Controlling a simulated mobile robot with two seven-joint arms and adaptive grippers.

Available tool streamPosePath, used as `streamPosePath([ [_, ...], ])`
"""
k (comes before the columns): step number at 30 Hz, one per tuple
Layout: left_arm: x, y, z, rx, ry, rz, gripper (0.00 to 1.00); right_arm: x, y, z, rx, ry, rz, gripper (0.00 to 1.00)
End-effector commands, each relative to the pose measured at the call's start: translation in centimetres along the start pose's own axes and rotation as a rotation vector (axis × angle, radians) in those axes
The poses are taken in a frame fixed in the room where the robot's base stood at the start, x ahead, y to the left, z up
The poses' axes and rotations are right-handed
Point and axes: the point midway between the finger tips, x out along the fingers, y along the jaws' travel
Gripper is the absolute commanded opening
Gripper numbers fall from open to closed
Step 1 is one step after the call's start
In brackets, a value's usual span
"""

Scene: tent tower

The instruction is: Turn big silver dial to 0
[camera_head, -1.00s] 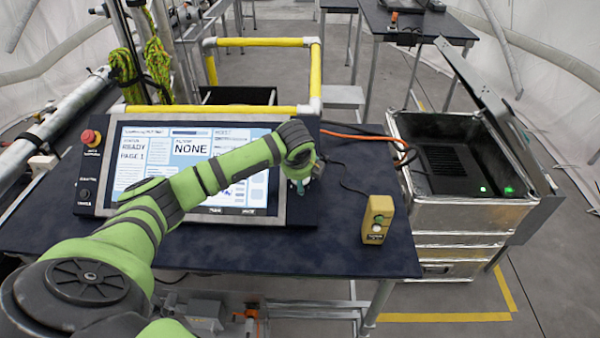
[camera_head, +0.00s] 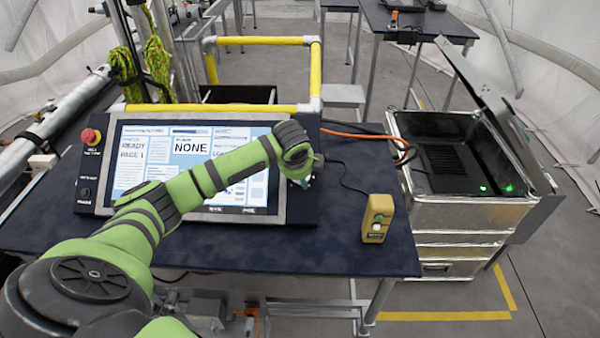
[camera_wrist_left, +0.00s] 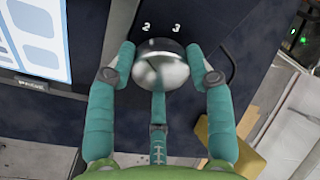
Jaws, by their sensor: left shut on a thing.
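The big silver dial (camera_wrist_left: 162,68) is a round, shiny knob on the dark panel in the left wrist view. The numbers 2 and 3 show on the panel just above it; any other marks, including 0, are hidden. My left gripper (camera_wrist_left: 160,75) has its teal fingers closed around the dial, one on each side and one below. In the head view my left gripper (camera_head: 302,180) is at the right end of the console, mostly hidden behind my wrist, and the dial is hard to make out there. My right gripper is not in view.
The console screen (camera_head: 190,165) reads READY, PAGE 1 and NONE. A red emergency button (camera_head: 91,137) is at its left. A yellow button box (camera_head: 378,218) stands to the right on the dark table (camera_head: 330,250). An open metal case (camera_head: 470,215) is further right.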

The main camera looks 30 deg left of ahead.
Motion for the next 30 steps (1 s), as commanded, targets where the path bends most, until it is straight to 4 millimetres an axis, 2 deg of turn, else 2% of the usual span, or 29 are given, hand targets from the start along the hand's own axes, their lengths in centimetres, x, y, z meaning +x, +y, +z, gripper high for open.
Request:
streamPosePath([
  [30,-0.08,0.19,0.13,-0.963,0.043,-0.119,0.20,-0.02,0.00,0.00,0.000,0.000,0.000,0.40],
])
